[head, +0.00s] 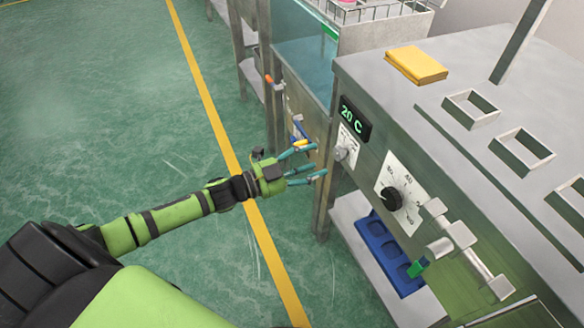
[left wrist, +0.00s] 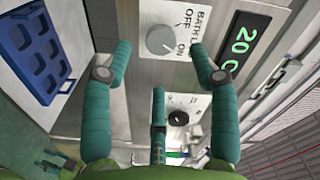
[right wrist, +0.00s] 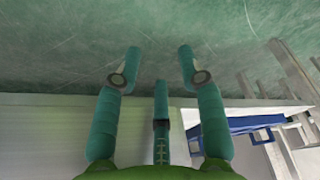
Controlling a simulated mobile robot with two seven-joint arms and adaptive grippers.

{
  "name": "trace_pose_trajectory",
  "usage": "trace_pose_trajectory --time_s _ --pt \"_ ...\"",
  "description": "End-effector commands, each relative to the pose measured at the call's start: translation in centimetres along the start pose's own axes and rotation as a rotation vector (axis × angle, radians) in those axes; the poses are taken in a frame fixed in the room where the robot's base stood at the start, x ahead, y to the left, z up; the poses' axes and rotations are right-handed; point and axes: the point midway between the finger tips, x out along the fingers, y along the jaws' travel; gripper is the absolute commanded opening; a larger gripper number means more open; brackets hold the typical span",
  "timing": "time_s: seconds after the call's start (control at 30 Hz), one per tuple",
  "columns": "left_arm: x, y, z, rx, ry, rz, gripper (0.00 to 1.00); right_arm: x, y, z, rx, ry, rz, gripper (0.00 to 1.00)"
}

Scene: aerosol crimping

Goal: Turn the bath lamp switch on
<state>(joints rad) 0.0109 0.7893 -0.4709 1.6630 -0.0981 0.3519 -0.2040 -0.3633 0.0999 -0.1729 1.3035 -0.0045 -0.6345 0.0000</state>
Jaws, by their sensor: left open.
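The bath lamp switch (left wrist: 161,38) is a grey rotary knob on a white plate marked "BATH L…", OFF and ON. In the head view the switch (head: 341,153) is on the bench's front face, below the green "20 C" display (head: 354,119). My left gripper (head: 319,160) is open just in front of it. In the left wrist view the fingers (left wrist: 161,47) stand on either side of the knob with visible gaps. Whether a finger touches it I cannot tell.
A black dial (head: 391,198) on a white scale plate is right of the switch. A blue tray (head: 380,245) lies on the shelf below. Open green floor (head: 110,110) lies left.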

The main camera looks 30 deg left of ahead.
Motion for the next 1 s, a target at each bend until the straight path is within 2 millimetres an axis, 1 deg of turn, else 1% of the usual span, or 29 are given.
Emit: trace_pose_trajectory --time_s 0.03,0.1,0.2,0.33,0.5,1.0 --pt "-1.1 0.2 0.0 -0.001 -0.001 0.004 0.60 0.0 0.0 0.1 0.000 -0.001 0.000 0.40" --pt "-2.4 0.1 0.0 -0.001 -0.002 0.003 0.60 0.0 0.0 0.1 0.000 -0.001 0.000 0.40" --pt "-3.8 0.1 0.0 0.000 -0.001 0.002 0.60 0.0 0.0 0.1 0.000 -0.002 0.000 0.40" --pt "-5.0 0.0 0.0 0.001 0.000 0.001 0.60 0.0 0.0 0.1 0.000 -0.002 0.000 0.40" --pt "-5.6 0.0 0.0 0.002 0.001 0.000 0.60 0.0 0.0 0.1 0.000 -0.002 0.000 0.40" --pt "-5.5 0.1 0.1 -0.003 -0.005 -0.001 0.60 0.0 0.0 0.1 0.000 -0.002 0.000 0.40"
